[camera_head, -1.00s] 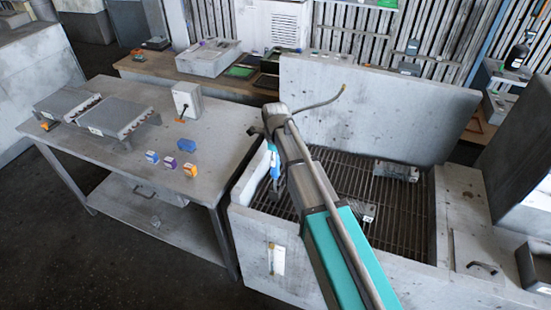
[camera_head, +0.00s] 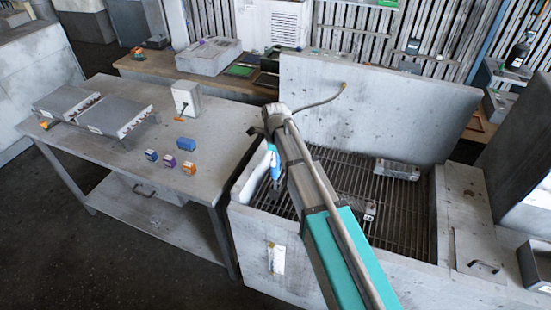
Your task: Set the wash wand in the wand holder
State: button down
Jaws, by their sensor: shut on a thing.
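My gripper (camera_head: 267,138) is at the end of my grey and teal arm, over the left end of the wash tank (camera_head: 372,118). Its fingers are mostly hidden behind my wrist, and it is shut on the wash wand. A slim blue piece (camera_head: 275,164), seemingly part of the wand, shows below my wrist, close to the tank's left wall. A thin hose (camera_head: 322,102) curves from the tank's back panel toward my wrist. The wand's tip is hidden. I cannot make out the wand holder clearly.
Metal blocks (camera_head: 398,169) lie on the tank's dark grate (camera_head: 405,215).

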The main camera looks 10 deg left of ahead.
jog(key=shift+f+b, duration=0.75)
jog(key=shift+f, duration=0.05)
dwell(0.5)
jog(key=shift+c, duration=1.3)
grip_release()
jog(key=shift+r, duration=0.1)
notch_tip(320, 180, up, 12)
jog(key=p, duration=1.2)
jog(key=shift+r, duration=0.15)
jog(key=shift+d+f, duration=0.2)
jog(key=shift+d, duration=1.55)
jog(key=shift+w, duration=0.1)
jog(key=shift+d, duration=0.1)
